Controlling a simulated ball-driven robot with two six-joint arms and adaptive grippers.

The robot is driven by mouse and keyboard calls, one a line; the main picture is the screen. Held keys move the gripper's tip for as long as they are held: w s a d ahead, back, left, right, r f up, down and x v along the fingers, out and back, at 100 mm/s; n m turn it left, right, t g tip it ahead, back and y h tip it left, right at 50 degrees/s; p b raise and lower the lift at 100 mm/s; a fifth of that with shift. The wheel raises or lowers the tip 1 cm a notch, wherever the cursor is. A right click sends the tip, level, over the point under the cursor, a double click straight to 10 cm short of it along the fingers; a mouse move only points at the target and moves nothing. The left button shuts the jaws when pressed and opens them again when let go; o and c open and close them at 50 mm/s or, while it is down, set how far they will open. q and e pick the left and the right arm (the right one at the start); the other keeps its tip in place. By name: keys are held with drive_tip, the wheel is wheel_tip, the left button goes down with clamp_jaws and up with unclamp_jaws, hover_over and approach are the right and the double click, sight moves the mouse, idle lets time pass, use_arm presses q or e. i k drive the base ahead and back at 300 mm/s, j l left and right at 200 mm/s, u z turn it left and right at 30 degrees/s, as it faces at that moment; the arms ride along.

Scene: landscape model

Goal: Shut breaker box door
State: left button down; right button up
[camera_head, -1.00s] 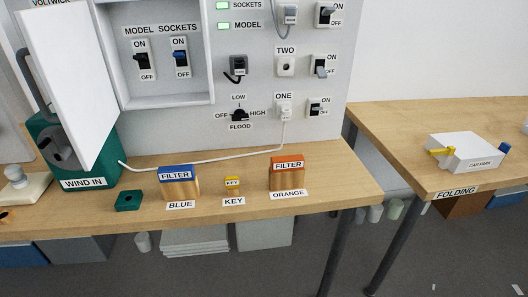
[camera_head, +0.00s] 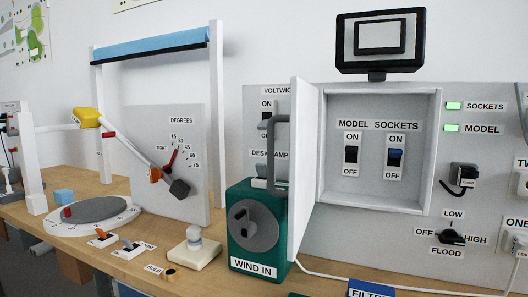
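The breaker box (camera_head: 437,150) is a white recessed box on the grey panel, in the middle right of the head view. Its white door (camera_head: 304,165) stands open, swung out to the left and seen nearly edge-on. Inside are the MODEL switch (camera_head: 352,155) and the SOCKETS switch (camera_head: 395,158). A dark grey bar handle (camera_head: 278,150) shows at the door's left side. Neither of my grippers is in view.
The green WIND IN box (camera_head: 256,228) with a crank stands just left of and below the door. A bulb on a cream base (camera_head: 194,249) and a turntable (camera_head: 95,210) are farther left. A black-framed display (camera_head: 380,38) is above the box.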

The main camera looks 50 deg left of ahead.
sight(302, 120)
drive_tip(key=j+u, duration=0.2)
drive_tip(key=j, duration=0.5)
drive_tip(key=i+j+u, duration=0.15)
drive_tip(key=j, duration=0.55)
